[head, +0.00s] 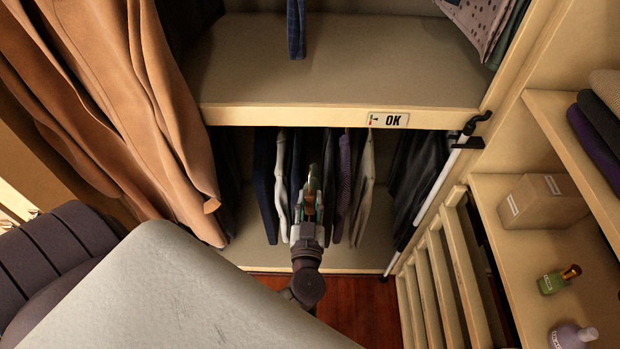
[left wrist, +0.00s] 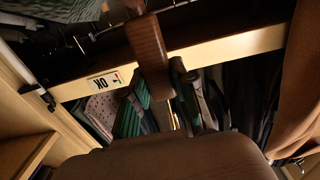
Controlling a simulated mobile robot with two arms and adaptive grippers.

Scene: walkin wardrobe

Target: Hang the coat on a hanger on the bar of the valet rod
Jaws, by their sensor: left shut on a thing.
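A large tan coat (head: 125,90) hangs at the left of the head view, its top out of frame. It also shows at the right of the left wrist view (left wrist: 302,90). My left gripper (head: 308,205) is in front of the lower hanging clothes, apart from the visible coat. It is shut on a small brown thing that I cannot identify clearly. A brown wood-grained piece (left wrist: 148,45) crosses the left wrist view; I cannot tell whether it is held. No hanger for the coat shows clearly, and I cannot identify the valet rod surely. My right gripper is not in view.
A shelf edge (head: 290,116) with an OK label (head: 388,120) runs above several hanging clothes. A white pole (head: 430,195) with a black bracket (head: 470,130) slants down at the right. Side shelves hold a box (head: 532,202) and bottles. Red-brown floor (head: 350,305) is bare.

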